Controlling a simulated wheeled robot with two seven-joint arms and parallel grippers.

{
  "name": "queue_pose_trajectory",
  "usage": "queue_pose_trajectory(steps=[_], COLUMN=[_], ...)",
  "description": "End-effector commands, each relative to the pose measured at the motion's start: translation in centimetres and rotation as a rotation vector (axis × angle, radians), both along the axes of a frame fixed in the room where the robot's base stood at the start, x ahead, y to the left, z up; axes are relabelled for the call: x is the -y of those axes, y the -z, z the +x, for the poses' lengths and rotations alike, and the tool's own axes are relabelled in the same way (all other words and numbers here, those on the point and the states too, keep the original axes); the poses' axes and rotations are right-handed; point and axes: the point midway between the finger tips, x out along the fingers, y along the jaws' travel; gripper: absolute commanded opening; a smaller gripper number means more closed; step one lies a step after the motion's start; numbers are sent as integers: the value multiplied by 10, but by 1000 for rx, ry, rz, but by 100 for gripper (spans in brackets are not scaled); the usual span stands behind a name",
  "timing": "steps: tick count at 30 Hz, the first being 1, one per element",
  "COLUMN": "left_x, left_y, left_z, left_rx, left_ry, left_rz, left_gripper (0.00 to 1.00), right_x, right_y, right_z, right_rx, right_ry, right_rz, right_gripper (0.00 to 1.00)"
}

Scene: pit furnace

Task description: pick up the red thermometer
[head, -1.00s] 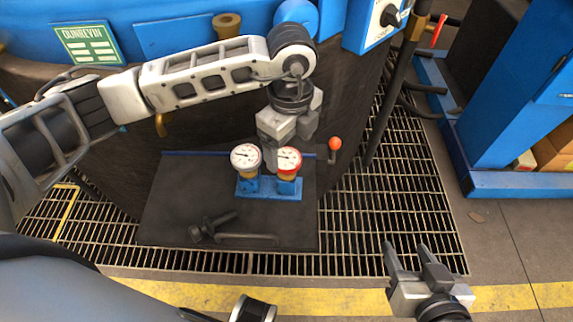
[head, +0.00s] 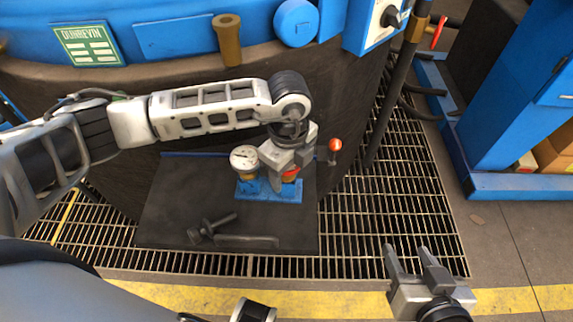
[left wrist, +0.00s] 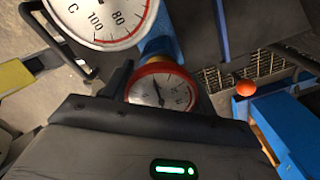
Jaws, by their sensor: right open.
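The red thermometer, a round dial with a red rim (head: 292,172), is mostly hidden behind my left gripper in the head view. The left wrist view shows its white face and red rim (left wrist: 160,92) between the two fingers. My left gripper (head: 279,188) points down at the thermometer, fingers apart on either side of it; firm contact cannot be made out. My right gripper (head: 407,251) is open and empty at the lower right, away from the thermometer.
A white-rimmed thermometer (head: 244,158) stands close on the left in the same blue holder (head: 262,196). Dark tools (head: 212,228) lie on the black plate (head: 165,215). A red-knobbed lever (head: 335,145) stands to the right. The dark furnace wall rises behind.

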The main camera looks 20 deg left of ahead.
Motion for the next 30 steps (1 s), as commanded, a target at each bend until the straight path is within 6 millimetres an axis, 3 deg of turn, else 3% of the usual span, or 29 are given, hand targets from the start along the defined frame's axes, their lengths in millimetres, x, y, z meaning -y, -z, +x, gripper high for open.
queue_pose_trajectory(steps=[1, 3, 13, 24, 30], left_x=[0, 0, 1, 0, 0], left_y=[0, 0, -7, -75, -100], left_z=[0, 0, 0, 1, 0], left_rx=[0, 0, 1, 4, 2], left_ry=[0, 0, 0, 1, 0], left_rz=[0, 0, -2, -2, -1], left_gripper=[43, 29, 29, 29, 29], right_x=[0, 0, 0, 0, 1], right_y=[0, 0, -1, -2, -4], right_z=[0, 0, 0, -2, 0], right_rx=[-1, -1, -1, -15, -13], right_ry=[0, 0, 0, -1, 3], right_rz=[0, 0, 0, -1, 0], right_gripper=[51, 51, 51, 51, 51])
